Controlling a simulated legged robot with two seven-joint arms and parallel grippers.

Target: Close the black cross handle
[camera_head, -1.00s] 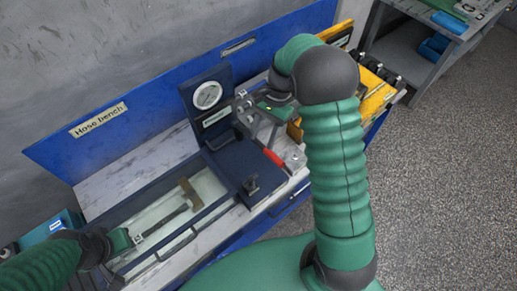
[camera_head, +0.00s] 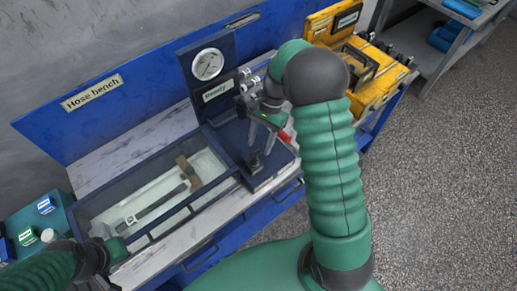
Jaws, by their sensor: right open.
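A small dark handle (camera_head: 254,162) stands on top of the dark blue block (camera_head: 262,181) of the gauge unit. It looks like the black cross handle, but its shape is too small to tell for sure. My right gripper (camera_head: 262,138) is open above the block, just behind and above this handle. Its fingers point down, and I cannot tell whether they touch anything. A grey metal fitting (camera_head: 245,86) is beside the gripper. My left gripper (camera_head: 122,246) is low at the left, near the clear-topped tray, and its jaws are unclear.
The gauge panel (camera_head: 208,66) reads "Ready". A red-gripped part (camera_head: 286,136) lies partly hidden by my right arm. A glass-topped tray (camera_head: 150,200) holds a hammer-like tool. A yellow unit (camera_head: 372,85) stands at right. Open floor (camera_head: 440,180) lies beyond the bench.

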